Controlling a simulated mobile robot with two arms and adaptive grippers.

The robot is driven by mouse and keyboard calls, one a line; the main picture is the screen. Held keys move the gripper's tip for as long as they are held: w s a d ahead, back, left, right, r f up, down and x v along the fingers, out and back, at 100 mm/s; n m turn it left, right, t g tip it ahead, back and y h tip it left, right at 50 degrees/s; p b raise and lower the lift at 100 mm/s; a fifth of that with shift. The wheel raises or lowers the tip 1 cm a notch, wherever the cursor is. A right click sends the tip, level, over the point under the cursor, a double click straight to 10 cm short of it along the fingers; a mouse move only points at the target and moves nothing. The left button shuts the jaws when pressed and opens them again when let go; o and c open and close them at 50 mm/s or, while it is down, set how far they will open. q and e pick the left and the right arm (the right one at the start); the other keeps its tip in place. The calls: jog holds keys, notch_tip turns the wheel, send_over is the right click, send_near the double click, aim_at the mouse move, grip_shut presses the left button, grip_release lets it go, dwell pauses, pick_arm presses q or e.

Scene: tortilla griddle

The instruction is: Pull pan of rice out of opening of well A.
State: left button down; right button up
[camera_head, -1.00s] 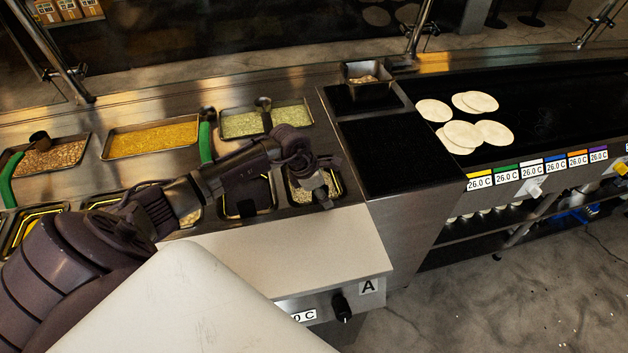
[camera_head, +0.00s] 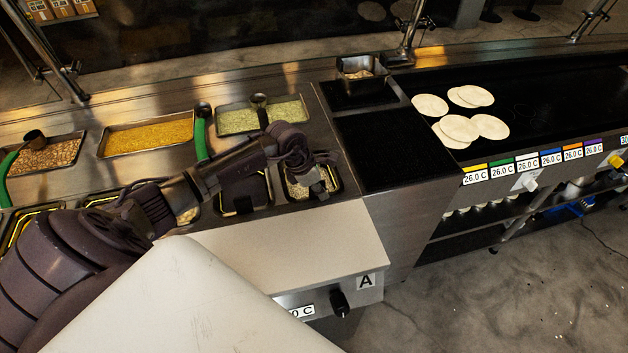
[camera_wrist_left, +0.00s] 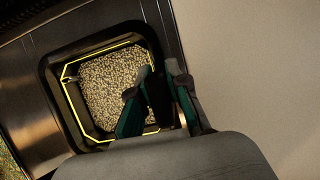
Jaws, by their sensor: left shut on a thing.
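The pan of rice (camera_head: 297,190) sits in the opening of well A, at the front right of the row of wells, above the label A (camera_head: 366,282). The left wrist view shows its pale grains (camera_wrist_left: 110,85) inside a dark square opening with a yellow-lit edge. My left gripper (camera_head: 324,188) reaches down at the pan's right side. In the left wrist view its dark green fingers (camera_wrist_left: 160,80) are shut on the pan's near-right rim, which they largely hide. My right gripper is not in view.
A dark well (camera_head: 246,195) lies just left of the pan. Behind are trays of yellow (camera_head: 150,135) and green (camera_head: 240,118) food with ladles. A black surface (camera_head: 380,150) stands to the right, and a pale bare counter (camera_head: 300,250) in front. Tortillas (camera_head: 460,128) lie on the griddle.

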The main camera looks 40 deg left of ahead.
pick_arm(q)
notch_tip(320, 180, up, 11)
jog(key=b, duration=0.3)
jog(key=shift+f, duration=0.15)
jog(key=shift+r+p, duration=0.45)
jog(key=shift+r, duration=0.75)
jog(key=shift+r+p, duration=0.65)
jog(key=shift+r, duration=0.85)
notch_tip(320, 180, up, 3)
jog(key=shift+p, duration=0.65)
